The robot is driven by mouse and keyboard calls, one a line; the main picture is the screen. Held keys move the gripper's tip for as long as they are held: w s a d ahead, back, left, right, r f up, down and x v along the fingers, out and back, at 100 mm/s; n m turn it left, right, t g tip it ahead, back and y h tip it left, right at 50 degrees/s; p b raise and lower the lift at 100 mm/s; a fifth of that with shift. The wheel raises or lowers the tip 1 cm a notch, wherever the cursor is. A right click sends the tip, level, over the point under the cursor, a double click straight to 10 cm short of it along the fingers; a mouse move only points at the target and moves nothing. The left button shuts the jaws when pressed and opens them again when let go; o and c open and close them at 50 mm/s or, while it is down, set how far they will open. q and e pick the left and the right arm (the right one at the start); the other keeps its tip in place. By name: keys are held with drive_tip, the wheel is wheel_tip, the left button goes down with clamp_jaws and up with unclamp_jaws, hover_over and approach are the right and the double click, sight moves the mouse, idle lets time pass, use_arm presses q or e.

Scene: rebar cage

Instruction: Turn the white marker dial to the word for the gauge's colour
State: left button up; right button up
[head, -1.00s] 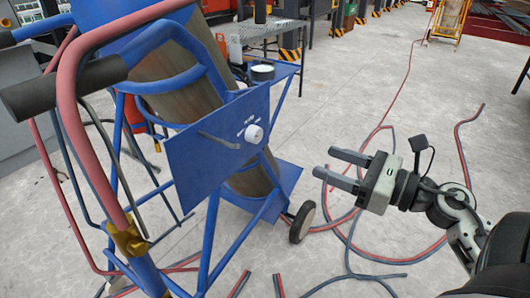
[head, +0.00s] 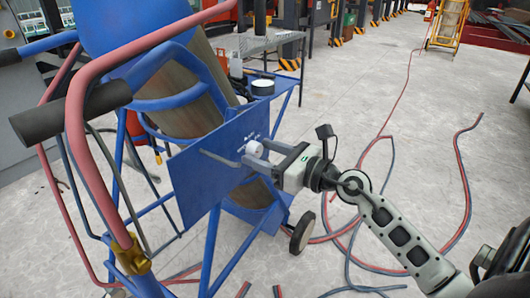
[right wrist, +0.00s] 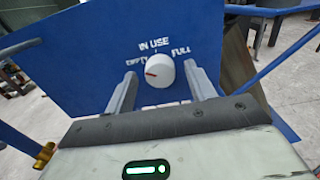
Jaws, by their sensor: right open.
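The white marker dial (head: 253,148) is on a tilted blue panel (head: 205,165) on the blue cylinder cart. In the right wrist view the dial (right wrist: 161,71) has a red mark pointing left, a little below the word EMPTY (right wrist: 137,62). IN USE (right wrist: 154,44) is above the dial and FULL (right wrist: 181,51) is at its upper right. My right gripper (right wrist: 159,82) is open, with one finger on each side of the dial and gaps visible. It also shows at the panel in the head view (head: 256,154). I cannot make out a coloured gauge face. My left gripper is out of view.
A round black thing with a white top (head: 262,87) is on the cart's blue shelf. Red and grey hoses (head: 465,180) lie on the floor. Open floor is to the right.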

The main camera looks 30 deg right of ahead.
drive_tip(key=c, duration=1)
